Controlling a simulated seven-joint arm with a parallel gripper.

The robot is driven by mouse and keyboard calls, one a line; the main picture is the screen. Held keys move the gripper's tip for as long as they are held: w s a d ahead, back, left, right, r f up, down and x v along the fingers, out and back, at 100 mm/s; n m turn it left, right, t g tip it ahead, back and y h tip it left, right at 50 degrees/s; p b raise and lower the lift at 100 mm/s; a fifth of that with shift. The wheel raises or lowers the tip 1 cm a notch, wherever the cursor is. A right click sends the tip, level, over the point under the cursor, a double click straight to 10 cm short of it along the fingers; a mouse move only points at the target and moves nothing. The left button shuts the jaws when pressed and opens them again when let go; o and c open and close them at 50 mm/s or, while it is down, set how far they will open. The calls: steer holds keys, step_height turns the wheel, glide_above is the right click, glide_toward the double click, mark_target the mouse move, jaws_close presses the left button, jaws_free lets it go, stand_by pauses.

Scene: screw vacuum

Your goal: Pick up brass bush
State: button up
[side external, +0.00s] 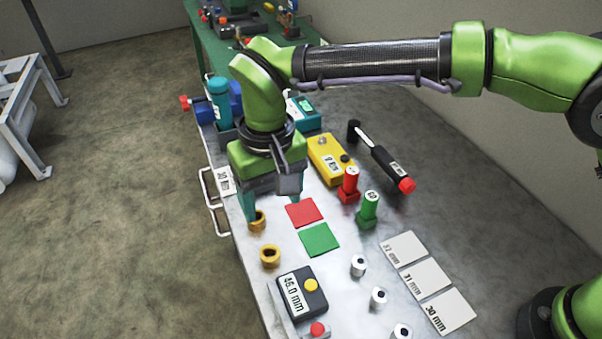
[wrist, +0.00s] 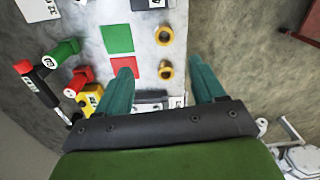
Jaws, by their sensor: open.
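Two brass bushes stand on the grey table. One brass bush (side external: 257,227) is close to my gripper's left finger in the side view, which covers part of it. The other brass bush (side external: 270,256) stands nearer the camera, clear of the gripper. My gripper (side external: 273,207) points down with its teal fingers apart and nothing between them that I can see held. In the wrist view, one bush (wrist: 165,70) appears between the fingertips of my gripper (wrist: 160,67). The other bush (wrist: 163,36) is farther up the picture. The fingertips' height above the table is unclear.
A red square (side external: 304,212) and green square (side external: 319,240) lie beside the bushes. A black 46.0 mm gauge box (side external: 303,294), small metal cylinders (side external: 358,266), a red plug (side external: 350,183), a green plug (side external: 368,209) and a yellow box (side external: 328,159) stand around. Bare table separates several items.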

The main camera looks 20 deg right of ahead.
steer(key=a+r, duration=0.2)
steer(key=m, duration=0.1)
glide_toward(269, 248)
steer(key=f, duration=0.5)
steer(key=s+f, duration=0.1)
steer(key=f, duration=0.2)
steer(key=shift+a+f, duration=0.2)
steer(key=shift+f, duration=0.05)
steer(key=shift+c, duration=0.4)
steer(key=c, duration=1.2)
